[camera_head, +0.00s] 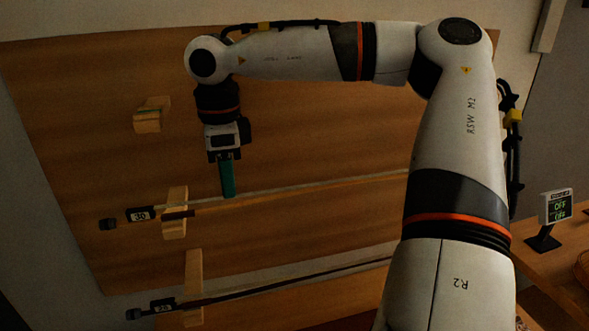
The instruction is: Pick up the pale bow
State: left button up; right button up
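The pale bow (300,188) lies across a wooden peg (175,222) on the upright wooden board. A black tag marked 30 (140,215) is at its left end, and its right part runs behind my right arm. My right gripper (229,194) points down at the bow, right of the peg. Its green fingers show side-on, with tips at or just in front of the bow. I cannot tell whether they touch or grip it. My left gripper is not in view.
A dark bow (290,278) hangs below on another peg (193,270), with its own tag (162,305). An empty peg (151,115) is at upper left. A small display reading OFF (556,207) stands on a wooden bench (545,262) at right.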

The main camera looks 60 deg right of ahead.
jog(key=f, duration=0.1)
jog(key=f+p, duration=0.1)
jog(key=f, duration=0.1)
jog(key=shift+s+a+f, duration=0.1)
jog(key=shift+s+f, duration=0.1)
jog(key=shift+s, duration=0.1)
jog(key=shift+w+f, duration=0.1)
jog(key=shift+f, duration=0.2)
grip_shut()
jog(key=shift+r, duration=0.1)
